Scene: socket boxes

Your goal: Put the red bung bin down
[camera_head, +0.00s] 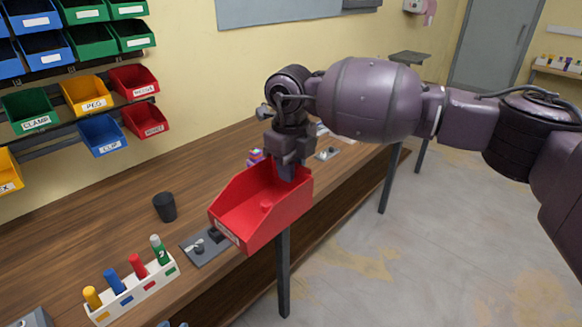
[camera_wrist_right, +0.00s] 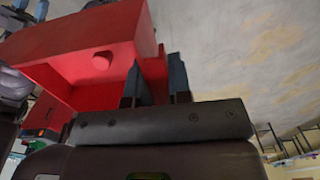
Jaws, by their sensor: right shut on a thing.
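The red bin (camera_head: 255,225) hangs tilted in the head view, over the front edge of the wooden bench (camera_head: 120,240). A small round red bung (camera_head: 266,205) shows inside it. My right gripper (camera_head: 288,172) is shut on the bin's back wall, its fingertips partly hidden by the bin. In the right wrist view the bin (camera_wrist_right: 60,55) fills the upper left, against the fingers (camera_wrist_right: 155,85); the bung (camera_wrist_right: 102,60) shows there too. Small blue-grey tips at the bottom edge of the head view may be my left gripper (camera_head: 172,324); their opening is unclear.
A white rack (camera_head: 135,292) with several coloured plugs, a grey plate (camera_head: 202,247) and a black cup (camera_head: 165,207) stand on the bench, left of the bin. Labelled bins hang on the wall, including two red ones (camera_head: 145,118). The bench between cup and wall is clear.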

